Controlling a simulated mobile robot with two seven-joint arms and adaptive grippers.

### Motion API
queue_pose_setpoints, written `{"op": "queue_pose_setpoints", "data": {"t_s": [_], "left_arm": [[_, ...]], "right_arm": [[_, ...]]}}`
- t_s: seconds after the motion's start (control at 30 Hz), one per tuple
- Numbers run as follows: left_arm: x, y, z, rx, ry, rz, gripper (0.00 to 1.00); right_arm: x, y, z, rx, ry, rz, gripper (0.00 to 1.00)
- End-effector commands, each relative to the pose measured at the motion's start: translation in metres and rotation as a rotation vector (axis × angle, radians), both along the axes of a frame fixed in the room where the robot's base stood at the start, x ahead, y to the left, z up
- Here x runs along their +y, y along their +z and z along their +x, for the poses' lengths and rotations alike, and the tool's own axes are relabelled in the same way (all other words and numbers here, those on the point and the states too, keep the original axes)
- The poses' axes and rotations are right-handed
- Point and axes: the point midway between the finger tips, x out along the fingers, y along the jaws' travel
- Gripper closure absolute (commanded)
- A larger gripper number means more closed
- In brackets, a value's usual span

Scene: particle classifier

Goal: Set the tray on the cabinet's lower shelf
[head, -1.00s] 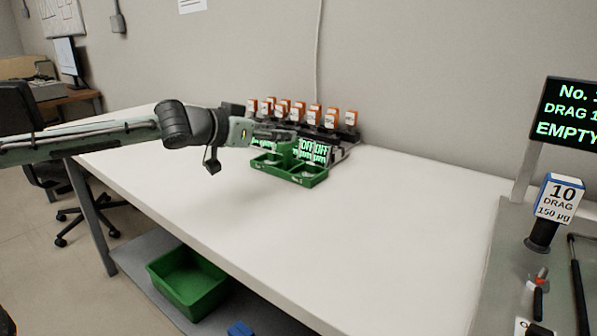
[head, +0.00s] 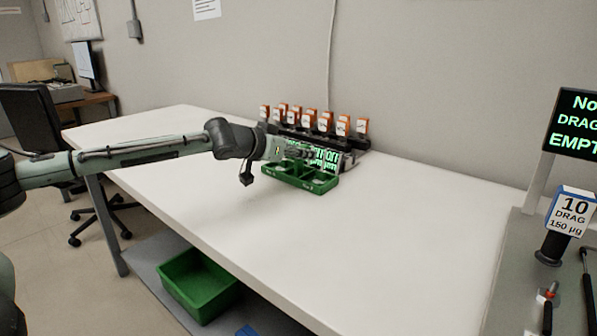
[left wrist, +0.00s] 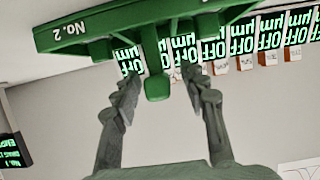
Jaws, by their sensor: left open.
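A green tray (head: 298,184) with compartments stands on the white table, in front of a row of green-lit displays. In the left wrist view the tray (left wrist: 90,32) is upside down, labelled "No. 2", with a green handle (left wrist: 157,84) at its middle. My left gripper (head: 298,154) is just above the tray. In the left wrist view its open fingers (left wrist: 163,84) stand on either side of the handle, with gaps showing. In the head view the gripper mostly hides the handle. I see no right gripper, and no cabinet that I can identify.
Several orange-topped items (head: 310,118) stand in a rack behind the displays (head: 325,158). The white table (head: 380,230) is clear in front and to the right. A green bin (head: 200,285) sits below the table. A station with a screen (head: 572,125) stands at the right.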

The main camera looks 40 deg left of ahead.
Motion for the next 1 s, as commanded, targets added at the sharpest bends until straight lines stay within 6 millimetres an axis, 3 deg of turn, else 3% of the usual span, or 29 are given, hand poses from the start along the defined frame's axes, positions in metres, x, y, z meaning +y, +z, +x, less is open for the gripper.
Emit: {"op": "queue_pose_setpoints", "data": {"t_s": [0.03,0.4,1.0], "left_arm": [[-0.0001,-0.0001,-0.0001,0.000,0.000,0.000,0.57],[-0.0001,-0.0001,-0.0004,0.000,0.000,0.000,1.00],[0.0000,0.0094,0.0002,-0.006,0.000,0.000,1.00]], "right_arm": [[0.0003,0.0003,-0.0001,-0.001,0.000,0.001,0.60],[0.0002,-0.0005,-0.0030,0.004,0.001,0.000,0.60],[-0.0028,0.0027,-0.0025,0.002,0.007,-0.008,0.60]]}}
